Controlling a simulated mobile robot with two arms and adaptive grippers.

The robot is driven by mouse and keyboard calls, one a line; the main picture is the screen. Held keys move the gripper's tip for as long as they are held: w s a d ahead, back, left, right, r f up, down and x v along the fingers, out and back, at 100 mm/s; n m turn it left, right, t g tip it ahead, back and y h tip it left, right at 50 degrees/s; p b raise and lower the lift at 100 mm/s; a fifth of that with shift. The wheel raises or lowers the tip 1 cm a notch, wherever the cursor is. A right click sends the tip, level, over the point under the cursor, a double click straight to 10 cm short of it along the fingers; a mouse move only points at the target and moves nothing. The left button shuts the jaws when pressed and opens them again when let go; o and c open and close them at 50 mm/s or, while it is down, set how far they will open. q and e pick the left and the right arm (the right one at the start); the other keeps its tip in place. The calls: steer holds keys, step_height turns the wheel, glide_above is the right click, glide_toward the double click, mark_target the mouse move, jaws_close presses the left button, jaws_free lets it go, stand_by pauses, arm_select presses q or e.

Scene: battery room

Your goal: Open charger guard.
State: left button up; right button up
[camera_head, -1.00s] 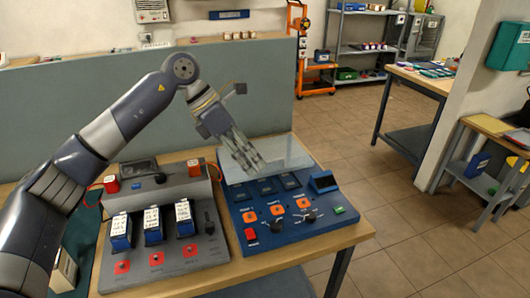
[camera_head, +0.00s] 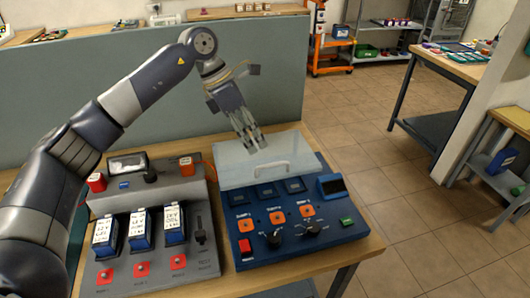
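The charger (camera_head: 290,249) is a blue box on the bench with orange buttons, black knobs, a red button and a small dark display. Its guard (camera_head: 236,172) is a clear panel with a pale handle (camera_head: 267,169), over the rear part of the box. The front row of controls shows uncovered; I cannot tell the panel's exact tilt. My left gripper (camera_head: 252,145) is just above and behind the handle in the picture. Its fingers look apart and empty, and the handle shows clear of them. My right gripper is not in view.
A grey unit (camera_head: 155,258) with several blue-and-white modules and red buttons stands left of the charger on the wooden bench (camera_head: 367,250). A grey-blue partition (camera_head: 80,90) rises behind. Open tiled floor lies right, with another table (camera_head: 462,67) and shelving beyond.

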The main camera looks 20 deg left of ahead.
arm_select(q)
steer(key=p, duration=0.1)
glide_above(261, 174)
step_height(261, 174, down, 4)
steer(key=shift+f, duration=0.25)
steer(key=shift+p+x, duration=0.3)
steer(key=shift+x, duration=0.8)
steer(key=shift+w, duration=0.15)
jaws_close()
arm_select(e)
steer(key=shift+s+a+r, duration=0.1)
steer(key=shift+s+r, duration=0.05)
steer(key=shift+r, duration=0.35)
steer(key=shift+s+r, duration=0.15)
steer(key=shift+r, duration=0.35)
